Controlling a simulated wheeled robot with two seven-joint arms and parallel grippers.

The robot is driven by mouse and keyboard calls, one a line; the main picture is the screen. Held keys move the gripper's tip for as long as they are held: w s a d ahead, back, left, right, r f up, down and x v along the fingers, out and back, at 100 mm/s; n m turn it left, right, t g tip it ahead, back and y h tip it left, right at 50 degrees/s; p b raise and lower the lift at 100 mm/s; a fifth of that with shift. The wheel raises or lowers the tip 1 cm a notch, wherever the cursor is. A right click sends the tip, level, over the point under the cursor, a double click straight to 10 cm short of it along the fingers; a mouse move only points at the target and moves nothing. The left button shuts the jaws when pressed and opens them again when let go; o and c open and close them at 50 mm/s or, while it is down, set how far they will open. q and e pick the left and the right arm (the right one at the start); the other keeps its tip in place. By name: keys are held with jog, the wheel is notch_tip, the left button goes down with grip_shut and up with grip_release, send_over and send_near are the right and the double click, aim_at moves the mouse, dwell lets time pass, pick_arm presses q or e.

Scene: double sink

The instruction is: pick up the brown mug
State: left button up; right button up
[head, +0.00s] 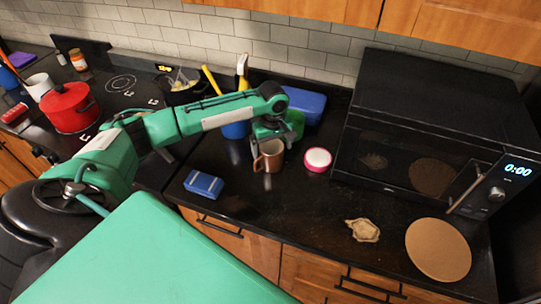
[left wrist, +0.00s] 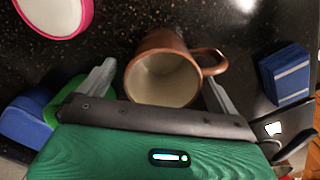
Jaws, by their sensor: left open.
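The brown mug (head: 269,156) stands upright on the dark counter in the head view, left of the pink-rimmed round container. In the left wrist view the mug (left wrist: 162,78) shows its pale, empty inside, with its handle pointing right. My left gripper (head: 268,136) is just above and behind the mug. In the left wrist view my left gripper (left wrist: 160,88) is open, with one finger on each side of the mug. I cannot tell whether the fingers touch it. My right gripper is not in view.
The pink-rimmed container (head: 317,159) is close on the right of the mug. A blue block (head: 203,185) lies at front left. A green item (head: 295,122) and a blue box (head: 305,104) are behind. The microwave (head: 425,150) stands right. Counter in front of the mug is clear.

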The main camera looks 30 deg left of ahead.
aim_at(272, 154)
pick_arm(q)
jog(key=shift+s+f+p, duration=0.15)
jog(key=shift+f+p, duration=0.4)
jog(key=shift+f, duration=1.4)
jog(key=c, duration=1.3)
jog(key=shift+r, duration=0.2)
